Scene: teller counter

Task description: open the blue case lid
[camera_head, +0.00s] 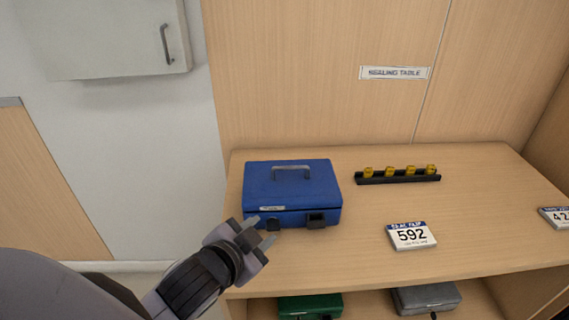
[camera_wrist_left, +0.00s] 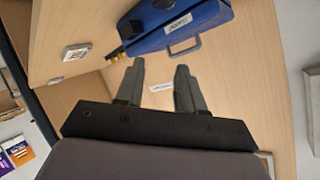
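The blue case (camera_head: 290,190) stands on the left part of the wooden counter, its lid shut, with a grey handle on top and dark latches on the front face. A small label is on its front left. In the left wrist view the case (camera_wrist_left: 190,25) is at the top, with its handle (camera_wrist_left: 184,48) beyond the fingertips. My left gripper (camera_head: 262,231) is open and empty, just in front of the case's front left corner. It also shows in the left wrist view (camera_wrist_left: 160,72) with its fingers apart. My right gripper is not in view.
A black rack with several yellow pieces (camera_head: 398,174) stands right of the case. A card marked 592 (camera_head: 411,235) lies on the counter (camera_head: 480,200), another (camera_head: 555,217) at the right edge. Green (camera_head: 310,306) and grey (camera_head: 426,298) cases sit on the shelf below.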

